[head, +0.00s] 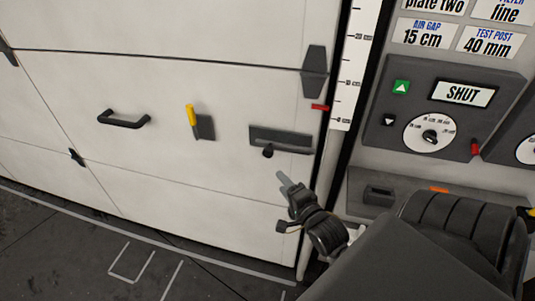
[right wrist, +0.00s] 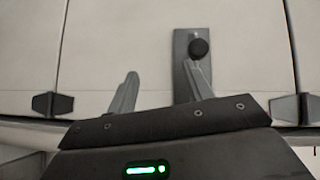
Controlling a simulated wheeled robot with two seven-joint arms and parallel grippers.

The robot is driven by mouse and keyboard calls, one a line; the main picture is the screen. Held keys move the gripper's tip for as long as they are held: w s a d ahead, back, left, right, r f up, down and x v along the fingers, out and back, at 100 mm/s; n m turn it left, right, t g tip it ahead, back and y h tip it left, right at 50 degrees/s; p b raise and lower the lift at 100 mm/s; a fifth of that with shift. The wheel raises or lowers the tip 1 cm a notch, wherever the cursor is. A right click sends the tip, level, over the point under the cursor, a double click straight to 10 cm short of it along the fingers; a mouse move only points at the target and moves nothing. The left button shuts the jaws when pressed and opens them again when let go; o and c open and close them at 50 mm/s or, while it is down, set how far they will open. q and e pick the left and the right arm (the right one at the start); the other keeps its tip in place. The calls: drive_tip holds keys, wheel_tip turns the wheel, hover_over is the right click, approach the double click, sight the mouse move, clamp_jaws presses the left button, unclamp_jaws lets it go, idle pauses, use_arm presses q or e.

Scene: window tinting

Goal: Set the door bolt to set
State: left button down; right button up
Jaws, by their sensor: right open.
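The door bolt (head: 295,138) looks to be the dark plate near the right edge of the white door (head: 80,85). Its round black knob (head: 267,151) hangs at the lower left of the plate. In the right wrist view the bolt plate (right wrist: 184,65) stands upright with the knob (right wrist: 199,47) near its top. My right gripper (head: 284,183) is below and slightly right of the knob in the head view, open and empty. In the right wrist view its fingers (right wrist: 163,84) are spread, the right one just below the knob, overlapping the plate. Contact cannot be told. My left gripper is out of view.
Left of the bolt are a yellow lever (head: 191,115) and a black pull handle (head: 124,122). A dark hinge-like block (head: 314,72) and a red marker (head: 320,107) sit by the door edge. A control panel (head: 400,75) reading "SHUT" with a dial stands right.

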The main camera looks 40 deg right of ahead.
drive_tip(key=m+t, duration=0.1)
drive_tip(key=m, duration=0.1)
approach(270, 155)
drive_tip(key=w+p, duration=0.1)
drive_tip(key=w, duration=0.2)
drive_tip(key=w+d, duration=0.1)
drive_tip(key=w, duration=0.3)
drive_tip(key=w+d+p, duration=0.1)
drive_tip(key=w, duration=0.3)
drive_tip(key=shift+f+p, duration=0.15)
drive_tip(key=shift+p, duration=0.15)
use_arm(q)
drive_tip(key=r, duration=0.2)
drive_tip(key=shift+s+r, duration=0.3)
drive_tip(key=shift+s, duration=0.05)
use_arm(e)
clamp_jaws()
